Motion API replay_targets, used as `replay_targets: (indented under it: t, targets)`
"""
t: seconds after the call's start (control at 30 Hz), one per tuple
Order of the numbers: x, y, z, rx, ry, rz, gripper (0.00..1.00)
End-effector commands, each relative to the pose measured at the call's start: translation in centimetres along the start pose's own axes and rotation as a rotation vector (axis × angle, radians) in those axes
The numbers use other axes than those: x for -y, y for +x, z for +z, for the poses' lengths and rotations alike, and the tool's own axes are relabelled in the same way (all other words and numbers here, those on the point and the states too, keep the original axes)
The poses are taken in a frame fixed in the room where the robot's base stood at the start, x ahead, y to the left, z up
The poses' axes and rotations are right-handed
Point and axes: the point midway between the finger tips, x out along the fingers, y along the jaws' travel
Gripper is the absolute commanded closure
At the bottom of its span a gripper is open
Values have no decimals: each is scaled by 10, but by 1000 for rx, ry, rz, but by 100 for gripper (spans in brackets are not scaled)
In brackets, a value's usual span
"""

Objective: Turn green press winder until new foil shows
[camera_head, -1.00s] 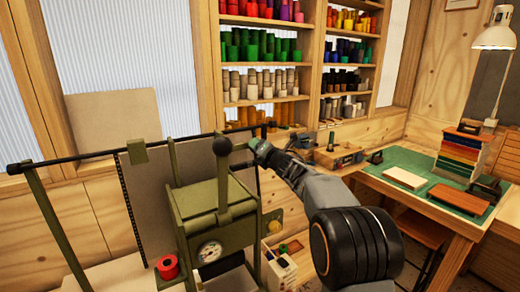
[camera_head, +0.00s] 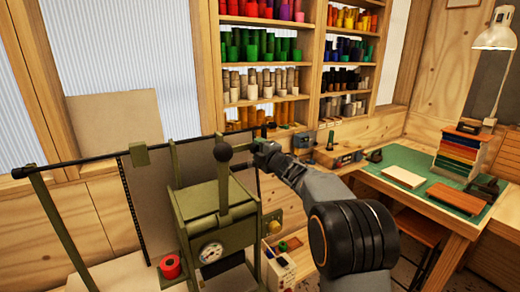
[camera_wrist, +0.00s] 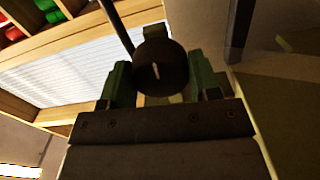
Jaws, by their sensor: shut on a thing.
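The green press (camera_head: 218,215) stands left of centre in the head view, with a round dial on its front and a dark ball-topped lever rising above it. A long dark bar (camera_head: 85,158) runs behind it, held by green brackets. My gripper (camera_head: 262,150) is at the right end of this bar, just right of the lever ball. In the wrist view my gripper (camera_wrist: 160,85) is shut on a dark round knob, the winder (camera_wrist: 161,66), with a pale mark on its face. The foil on the press cannot be made out.
Shelves of coloured rolls (camera_head: 262,50) stand behind. A desk with a green mat (camera_head: 412,170) is at right, holding boards and a lamp. A small box (camera_head: 280,268) stands below my arm.

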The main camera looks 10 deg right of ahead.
Motion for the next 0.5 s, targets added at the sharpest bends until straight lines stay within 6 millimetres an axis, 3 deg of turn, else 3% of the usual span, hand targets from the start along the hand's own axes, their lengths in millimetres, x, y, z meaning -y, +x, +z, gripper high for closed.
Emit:
replay_targets:
  t: [0.5]
  targets:
    - [0, 0, 0, 0, 96, 1, 67]
